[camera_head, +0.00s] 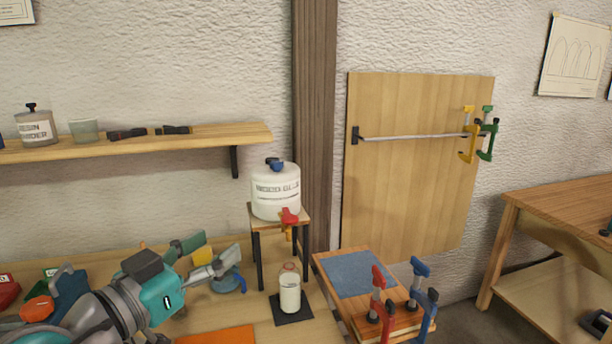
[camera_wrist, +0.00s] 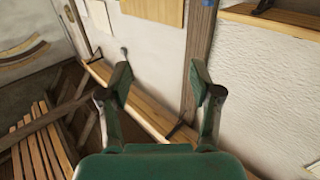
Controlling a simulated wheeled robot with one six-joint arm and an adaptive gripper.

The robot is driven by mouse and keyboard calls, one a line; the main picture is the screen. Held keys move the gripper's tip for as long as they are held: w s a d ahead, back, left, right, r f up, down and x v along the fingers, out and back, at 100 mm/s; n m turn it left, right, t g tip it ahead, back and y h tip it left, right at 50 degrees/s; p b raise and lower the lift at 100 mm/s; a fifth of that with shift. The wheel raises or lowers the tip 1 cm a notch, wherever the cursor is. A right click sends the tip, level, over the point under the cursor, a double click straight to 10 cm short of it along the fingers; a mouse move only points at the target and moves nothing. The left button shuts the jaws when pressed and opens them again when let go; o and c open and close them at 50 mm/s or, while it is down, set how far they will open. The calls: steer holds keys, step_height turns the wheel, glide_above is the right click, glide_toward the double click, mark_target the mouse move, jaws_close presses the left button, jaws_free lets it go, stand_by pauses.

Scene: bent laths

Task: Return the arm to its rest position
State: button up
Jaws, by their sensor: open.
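My gripper (camera_head: 210,254) is at the lower left of the head view, at the end of my teal and grey arm, above the workbench. Its two fingers are spread. In the wrist view, my gripper (camera_wrist: 162,84) shows its green fingers wide apart with nothing between them. Beyond the fingers are the wall and a wooden shelf. The rest of the arm runs out of the head view at the bottom left.
A glue tank (camera_head: 276,190) stands on a small stand right of my gripper, with a bottle (camera_head: 289,290) in front. Red and blue clamps (camera_head: 420,285) stand at a board. A wall shelf (camera_head: 225,137) hangs above. An orange mat (camera_head: 217,337) lies in front.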

steer(key=w+d+f+n+t+y, duration=0.15)
steer(key=d+f+n, duration=0.25)
steer(key=f, duration=0.6)
steer(key=w+d+f+n+y, duration=0.2)
steer(key=d+f+n+y, duration=0.15)
steer(key=f, duration=0.65)
steer(key=s+d+f+n+y, duration=0.1)
steer(key=s+d+f, duration=0.25)
steer(key=f, duration=0.25)
steer(key=s+d+f+n+g+y, duration=0.1)
steer(key=s+d+f+y, duration=0.1)
steer(key=d+f, duration=0.3)
steer(key=s+d+f+n+y, duration=0.1)
steer(key=s+d+f+n, duration=0.15)
steer(key=f, duration=0.45)
steer(key=s+d+f+m+g+y, duration=0.1)
steer(key=s+d+f, duration=0.3)
steer(key=s, duration=0.5)
steer(key=s+d+f+g+y, duration=0.1)
steer(key=s+d+f, duration=0.3)
steer(key=s, duration=0.5)
steer(key=s+d+r+m+h, duration=0.1)
steer(key=s+d+r+m, duration=0.1)
steer(key=s, duration=0.6)
steer(key=s+d+r+m+h, duration=0.1)
steer(key=s+d+r+m, duration=0.2)
steer(key=s+r, duration=0.4)
steer(key=shift+s+d+t, duration=0.35)
steer(key=shift+s+d, duration=0.2)
steer(key=shift+s, duration=0.7)
